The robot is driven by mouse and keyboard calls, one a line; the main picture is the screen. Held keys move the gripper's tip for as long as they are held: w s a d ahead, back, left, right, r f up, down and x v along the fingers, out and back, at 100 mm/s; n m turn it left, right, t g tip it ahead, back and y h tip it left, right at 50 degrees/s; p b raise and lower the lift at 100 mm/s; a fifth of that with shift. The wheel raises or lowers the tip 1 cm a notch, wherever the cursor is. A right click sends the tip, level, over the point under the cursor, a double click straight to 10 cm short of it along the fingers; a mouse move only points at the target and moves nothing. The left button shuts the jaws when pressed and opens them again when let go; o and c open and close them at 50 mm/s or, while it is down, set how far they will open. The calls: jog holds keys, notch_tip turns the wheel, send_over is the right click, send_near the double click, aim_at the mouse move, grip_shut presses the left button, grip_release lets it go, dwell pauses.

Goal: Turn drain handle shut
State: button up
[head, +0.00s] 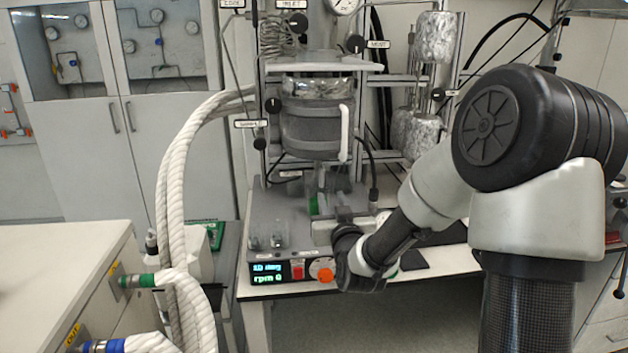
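My gripper (333,208) reaches in under the reactor vessel (318,130), over the grey base unit. Its hand and wrist face the camera and cover most of the fingers, so I cannot tell whether they are open or shut. A small green part (313,206) shows just left of the fingers, below the vessel. It may be the drain handle, but it is too small and too covered to be sure. I cannot tell whether the gripper touches it.
The base unit (262,215) has a lit display (269,273), an orange knob (326,275) and small glass vessels (268,236) on top. Thick white hoses (172,190) run at left beside a white cabinet (60,250). Foil-wrapped cylinders (435,38) hang at right.

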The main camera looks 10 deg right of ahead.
aim_at(322, 174)
jog(key=w+p, duration=0.1)
jog(key=w, duration=1.6)
jog(key=shift+w, duration=0.25)
jog(key=shift+c, duration=0.2)
grip_shut()
